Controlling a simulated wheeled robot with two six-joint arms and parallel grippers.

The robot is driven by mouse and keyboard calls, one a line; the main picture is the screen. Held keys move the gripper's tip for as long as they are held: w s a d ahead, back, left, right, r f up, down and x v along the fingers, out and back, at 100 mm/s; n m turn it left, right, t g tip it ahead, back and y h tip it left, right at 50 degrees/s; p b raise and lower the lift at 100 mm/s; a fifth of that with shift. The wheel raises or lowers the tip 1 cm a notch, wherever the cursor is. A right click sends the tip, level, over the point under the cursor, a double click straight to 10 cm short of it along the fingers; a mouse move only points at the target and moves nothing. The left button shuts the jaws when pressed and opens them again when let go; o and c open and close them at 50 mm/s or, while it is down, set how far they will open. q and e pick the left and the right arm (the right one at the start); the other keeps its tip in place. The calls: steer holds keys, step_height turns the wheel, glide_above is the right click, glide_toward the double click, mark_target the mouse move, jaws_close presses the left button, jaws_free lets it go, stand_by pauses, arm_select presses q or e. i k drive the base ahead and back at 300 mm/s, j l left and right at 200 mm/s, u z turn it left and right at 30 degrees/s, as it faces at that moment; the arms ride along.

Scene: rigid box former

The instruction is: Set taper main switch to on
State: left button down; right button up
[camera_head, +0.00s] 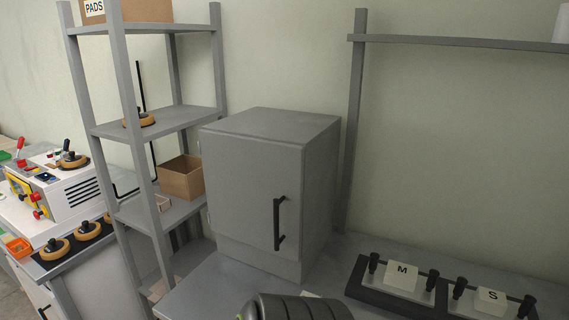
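A white machine (72,188), possibly the taper, stands at the far left on a white surface. It has a small dark panel, a yellow-edged front, dark side vents and several red knobs or levers. One red knob (38,214) sits low on its front, and a red lever (20,143) stands up at its back left. I cannot tell which control is the main switch or how it is set. Neither of my grippers is in view.
A grey shelf rack (160,121) stands between the machine and a grey cabinet (255,185) with a black handle. An open cardboard box (181,181) is on the rack. Blocks marked M (402,276) and S (491,300) sit at right. A dark ribbed form is cut off at the bottom.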

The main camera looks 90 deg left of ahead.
mark_target(34, 197)
steer(key=u, duration=4.3)
steer(key=i+j+z, duration=0.3)
steer(key=i+j, duration=0.15)
steer(key=i, duration=0.25)
steer(key=i+j+z, duration=0.3)
steer(key=i+j, duration=0.3)
